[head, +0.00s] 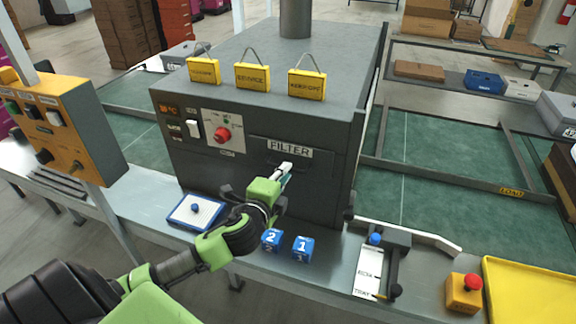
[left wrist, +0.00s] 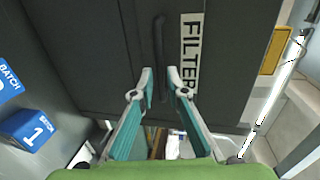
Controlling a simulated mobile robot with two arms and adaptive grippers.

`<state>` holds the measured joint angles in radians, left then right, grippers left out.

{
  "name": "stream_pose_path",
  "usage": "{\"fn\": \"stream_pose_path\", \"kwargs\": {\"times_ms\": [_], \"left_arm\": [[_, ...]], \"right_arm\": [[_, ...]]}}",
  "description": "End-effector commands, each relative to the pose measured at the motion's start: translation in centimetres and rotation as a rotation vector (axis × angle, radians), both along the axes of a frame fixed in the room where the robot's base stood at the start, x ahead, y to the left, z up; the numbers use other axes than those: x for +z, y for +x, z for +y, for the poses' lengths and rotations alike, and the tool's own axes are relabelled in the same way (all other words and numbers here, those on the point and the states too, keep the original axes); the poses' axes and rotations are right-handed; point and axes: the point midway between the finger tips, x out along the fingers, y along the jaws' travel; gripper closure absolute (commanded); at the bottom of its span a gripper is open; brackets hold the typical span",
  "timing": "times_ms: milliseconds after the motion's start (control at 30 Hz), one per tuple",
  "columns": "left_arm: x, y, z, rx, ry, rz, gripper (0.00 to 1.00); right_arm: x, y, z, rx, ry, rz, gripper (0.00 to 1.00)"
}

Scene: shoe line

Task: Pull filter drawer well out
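The filter drawer (head: 262,146) is a dark panel in the front of the grey machine, marked with a white FILTER label (head: 290,148). It looks flush with the machine's front. In the left wrist view its slim black handle (left wrist: 159,35) runs beside the FILTER label (left wrist: 190,50). My left gripper (head: 287,167) is at the drawer front, just below the label, and hides the handle in the head view. In the left wrist view the left gripper's (left wrist: 160,76) fingers are apart, one on each side of the handle; contact cannot be told. My right gripper is not in view.
Blue batch blocks (head: 302,248) and a blue-rimmed tray (head: 194,213) stand on the steel ledge below the drawer. A clamp board (head: 368,270), a red-topped button box (head: 464,291) and a yellow tray (head: 530,295) lie to the right. Yellow tags (head: 252,77) stand on the machine.

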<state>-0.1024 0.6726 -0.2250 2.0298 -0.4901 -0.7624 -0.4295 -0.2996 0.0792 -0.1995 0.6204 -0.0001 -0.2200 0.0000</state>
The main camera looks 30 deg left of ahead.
Motion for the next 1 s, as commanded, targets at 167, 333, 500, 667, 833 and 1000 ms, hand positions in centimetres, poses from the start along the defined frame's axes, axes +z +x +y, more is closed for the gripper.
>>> {"fn": "stream_pose_path", "kwargs": {"times_ms": [167,333,500,667,833,1000], "left_arm": [[-0.4,2.2,0.6,0.001,0.0,0.0,0.86],[-0.7,3.1,0.7,-0.001,-0.001,0.001,0.86],[-0.8,3.2,0.7,-0.001,0.0,0.001,0.86],[-0.8,3.2,0.7,0.0,0.0,0.001,0.96],[-0.7,3.2,0.8,0.0,0.0,0.001,1.0],[-0.8,3.0,0.7,0.0,0.0,0.002,1.0]], "right_arm": [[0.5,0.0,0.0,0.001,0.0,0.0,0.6],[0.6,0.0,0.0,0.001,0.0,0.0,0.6],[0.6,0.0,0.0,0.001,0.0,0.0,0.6],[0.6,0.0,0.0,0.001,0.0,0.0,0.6],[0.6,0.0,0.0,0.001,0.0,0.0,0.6],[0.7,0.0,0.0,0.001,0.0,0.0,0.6]]}}
